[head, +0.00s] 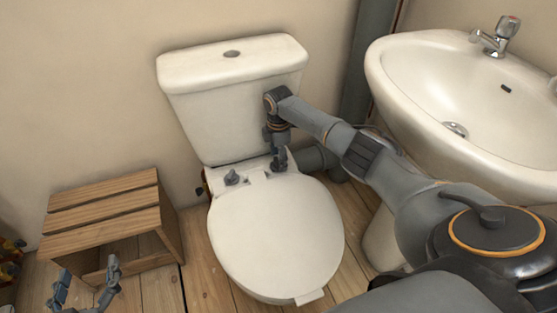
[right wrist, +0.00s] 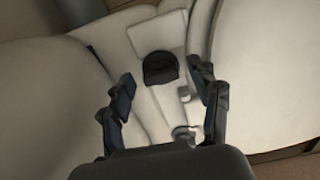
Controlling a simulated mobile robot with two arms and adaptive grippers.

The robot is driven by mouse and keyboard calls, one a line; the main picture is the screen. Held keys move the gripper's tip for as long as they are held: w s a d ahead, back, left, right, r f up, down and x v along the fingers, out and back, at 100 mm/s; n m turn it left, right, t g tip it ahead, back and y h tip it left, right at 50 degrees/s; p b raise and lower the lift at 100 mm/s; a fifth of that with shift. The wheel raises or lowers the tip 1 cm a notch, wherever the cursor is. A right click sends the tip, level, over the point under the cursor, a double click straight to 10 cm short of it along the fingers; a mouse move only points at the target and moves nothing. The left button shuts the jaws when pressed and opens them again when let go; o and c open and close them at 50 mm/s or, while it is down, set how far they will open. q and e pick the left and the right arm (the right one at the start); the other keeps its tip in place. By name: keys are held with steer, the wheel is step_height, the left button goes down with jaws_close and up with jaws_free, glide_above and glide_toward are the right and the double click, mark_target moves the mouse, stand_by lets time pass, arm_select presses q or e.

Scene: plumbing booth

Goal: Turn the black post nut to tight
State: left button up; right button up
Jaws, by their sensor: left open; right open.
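The black post nut (right wrist: 160,67) shows in the right wrist view as a dark rounded piece on a cream plate. It lies beyond my right fingertips, roughly in line with the gap between them and apart from both. My right gripper (right wrist: 164,86) is open and empty. In the head view my right gripper (head: 278,160) points down at the right back of the toilet seat. A dark grey fitting (head: 232,178) stands at the left back of the seat; I cannot tell whether it is the same piece. My left gripper (head: 88,286) is open and empty at lower left.
The toilet lid (head: 275,235) is shut, with the cistern (head: 225,120) close behind my right gripper. A sink (head: 460,140) stands at right, near my right arm. A slatted wooden stool (head: 100,210) stands at left, close to my left gripper.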

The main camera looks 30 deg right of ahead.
steer(key=shift+f, duration=0.15)
arm_select(q)
steer(key=shift+w+d+r+t, duration=0.15)
steer(key=shift+r+t, duration=0.15)
steer(key=shift+r, duration=0.15)
steer(key=shift+w+d+r+t, duration=0.1)
steer(key=shift+r+t, duration=0.2)
steer(key=shift+r, duration=0.1)
arm_select(e)
steer(key=shift+c, duration=0.5)
